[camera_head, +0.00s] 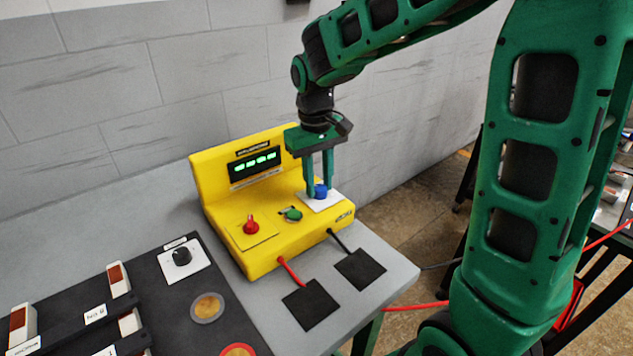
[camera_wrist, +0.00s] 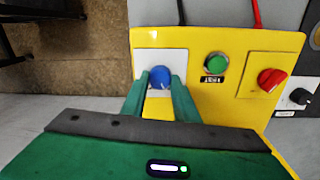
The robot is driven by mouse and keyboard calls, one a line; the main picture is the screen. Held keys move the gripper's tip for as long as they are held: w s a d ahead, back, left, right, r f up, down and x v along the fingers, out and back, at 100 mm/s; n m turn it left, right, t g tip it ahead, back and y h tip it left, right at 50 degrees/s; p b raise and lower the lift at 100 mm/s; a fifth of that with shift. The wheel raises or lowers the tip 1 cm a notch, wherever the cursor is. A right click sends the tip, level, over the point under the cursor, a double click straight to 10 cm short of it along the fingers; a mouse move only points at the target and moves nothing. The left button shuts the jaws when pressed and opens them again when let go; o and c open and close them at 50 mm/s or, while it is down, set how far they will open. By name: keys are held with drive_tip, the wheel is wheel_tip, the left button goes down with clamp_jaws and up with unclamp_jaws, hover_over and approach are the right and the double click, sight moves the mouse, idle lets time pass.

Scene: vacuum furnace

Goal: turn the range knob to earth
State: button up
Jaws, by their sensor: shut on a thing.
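The blue knob (camera_head: 320,191) sits on a white plate (camera_head: 317,205) at the right end of the yellow instrument (camera_head: 265,251). I take it to be the range knob, but its labels are too small to read. My gripper (camera_head: 319,190) points down at it, with a green finger on each side, shut on the knob. In the wrist view the blue knob (camera_wrist: 158,77) stands between the fingertips, and its white plate (camera_wrist: 176,58) shows around it. Which way the knob's pointer faces cannot be told. The instrument's display (camera_head: 254,166) is lit green, its characters unclear.
Beside the blue knob are a green button (camera_head: 292,214) and a red knob (camera_head: 251,226). Red and black leads run from the instrument's front to two black pads (camera_head: 311,304). A black knob (camera_head: 181,256) on a white plate is at the left. A grey wall stands behind.

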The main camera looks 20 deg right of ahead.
sight(317, 185)
drive_tip(key=m, duration=0.6)
drive_tip(key=shift+d, duration=0.1)
drive_tip(key=m, duration=0.6)
drive_tip(key=shift+w, duration=0.1)
idle(0.5)
drive_tip(key=o, duration=1.1)
drive_tip(key=shift+c, duration=0.2)
drive_tip(key=shift+r, duration=0.1)
wheel_tip(317, 185, up, 11)
drive_tip(key=shift+w+a+f, duration=0.2)
drive_tip(key=shift+w, duration=0.05)
